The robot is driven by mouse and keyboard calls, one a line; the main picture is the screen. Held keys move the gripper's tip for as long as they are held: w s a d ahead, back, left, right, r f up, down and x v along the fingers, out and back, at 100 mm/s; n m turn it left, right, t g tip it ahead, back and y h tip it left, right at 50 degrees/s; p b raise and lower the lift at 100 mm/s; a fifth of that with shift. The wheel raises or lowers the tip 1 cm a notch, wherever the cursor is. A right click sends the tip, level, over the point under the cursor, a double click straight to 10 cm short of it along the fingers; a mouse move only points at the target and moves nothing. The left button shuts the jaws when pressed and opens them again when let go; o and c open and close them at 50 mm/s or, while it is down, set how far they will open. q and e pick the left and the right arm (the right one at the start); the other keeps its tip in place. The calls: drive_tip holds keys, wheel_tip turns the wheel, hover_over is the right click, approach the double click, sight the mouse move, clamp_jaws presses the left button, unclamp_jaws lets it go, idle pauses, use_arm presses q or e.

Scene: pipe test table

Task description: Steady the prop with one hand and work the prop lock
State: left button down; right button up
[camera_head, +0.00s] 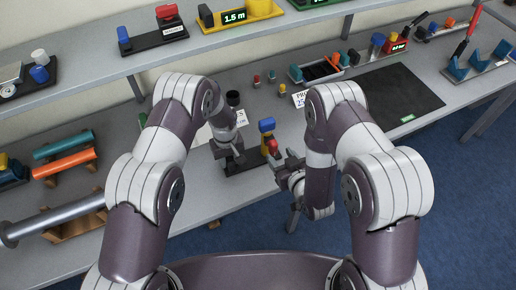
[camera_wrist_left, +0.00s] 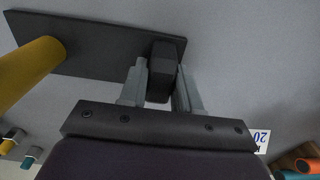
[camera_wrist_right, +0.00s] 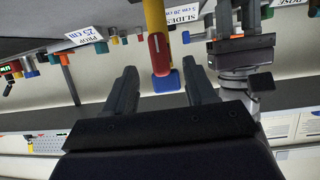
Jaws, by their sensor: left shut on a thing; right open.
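The prop is a yellow post (camera_wrist_left: 30,70) on a dark base plate (camera_wrist_left: 95,42). Its blue top (camera_head: 266,125) and red lock piece (camera_head: 272,146) show in the head view. In the right wrist view the red lock piece (camera_wrist_right: 158,48) and blue end (camera_wrist_right: 166,82) appear between the open fingers. My left gripper (camera_wrist_left: 162,85) is shut on a black block (camera_wrist_left: 166,62) on the base plate, beside the post. My right gripper (camera_wrist_right: 162,80) is open with nothing clamped, close to the lock; whether a finger touches it I cannot tell.
Teal and orange pipes (camera_head: 65,163) rest on wooden supports at left. A raised shelf (camera_head: 210,42) runs along the back. White label cards stand near the prop.

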sight(275, 150)
drive_tip(key=x, duration=0.5)
